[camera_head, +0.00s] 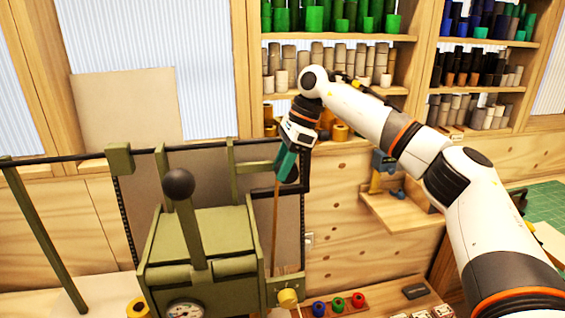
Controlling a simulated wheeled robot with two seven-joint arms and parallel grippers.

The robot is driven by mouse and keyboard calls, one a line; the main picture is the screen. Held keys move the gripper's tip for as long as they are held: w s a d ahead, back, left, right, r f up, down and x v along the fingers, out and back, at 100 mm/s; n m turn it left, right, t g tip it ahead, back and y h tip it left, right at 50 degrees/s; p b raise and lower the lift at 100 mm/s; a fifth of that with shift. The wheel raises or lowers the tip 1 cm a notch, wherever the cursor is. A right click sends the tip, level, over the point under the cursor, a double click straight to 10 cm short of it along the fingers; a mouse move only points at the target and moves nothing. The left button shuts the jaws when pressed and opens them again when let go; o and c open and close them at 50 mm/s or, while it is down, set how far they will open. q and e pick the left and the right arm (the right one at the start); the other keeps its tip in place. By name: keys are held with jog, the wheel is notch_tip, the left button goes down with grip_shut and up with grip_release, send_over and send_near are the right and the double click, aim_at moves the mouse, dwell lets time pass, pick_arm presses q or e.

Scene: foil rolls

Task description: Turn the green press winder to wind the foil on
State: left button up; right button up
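The green press winder (200,236) is an olive-green machine at the lower left of the head view. It has a lever with a dark ball knob (178,183), a round dial gauge (186,309) and a yellow knob (288,298) at its lower right. A thin copper-coloured rod (275,228) stands upright along its right side. My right gripper (288,170) points down above the winder's right side, near the top of the rod. Its fingers are too small and hidden to tell whether they are open or hold anything. My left gripper is out of view.
A dark horizontal bar (70,157) runs behind the winder. Shelves (340,91) with many foil rolls stand at the back. A small wooden wall shelf (402,212) is at the right. Red, green and blue rolls (338,304) sit at the bottom edge.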

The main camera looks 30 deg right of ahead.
aim_at(296, 169)
jog(key=shift+w, duration=0.1)
jog(key=shift+c, duration=0.5)
jog(key=c, duration=0.6)
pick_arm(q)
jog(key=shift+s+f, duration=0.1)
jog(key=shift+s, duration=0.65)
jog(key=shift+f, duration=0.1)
